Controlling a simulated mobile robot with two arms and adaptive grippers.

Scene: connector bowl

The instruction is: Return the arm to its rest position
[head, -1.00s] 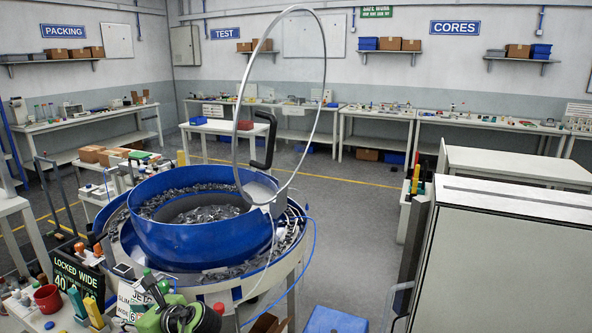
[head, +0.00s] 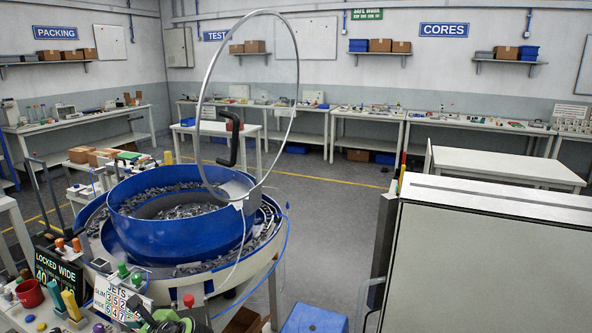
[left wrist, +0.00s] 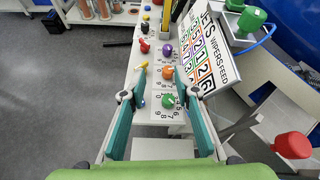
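My left gripper (left wrist: 160,75) shows in the left wrist view as two teal fingers spread apart, with nothing held between them. It is above a white control strip with a purple knob (left wrist: 167,49), an orange knob (left wrist: 168,72) and a green knob (left wrist: 168,99) seen between the fingers. I cannot tell the height over the knobs. In the head view only a part of my left arm (head: 172,322) shows at the bottom edge, and its fingers are not clear. My right gripper is not in view.
A blue feeder bowl (head: 172,232) full of small metal parts stands at the left, with a tall metal hoop (head: 297,85) above it. A JETS sign (head: 117,302) stands close to my left arm. A pale cabinet (head: 480,260) fills the right.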

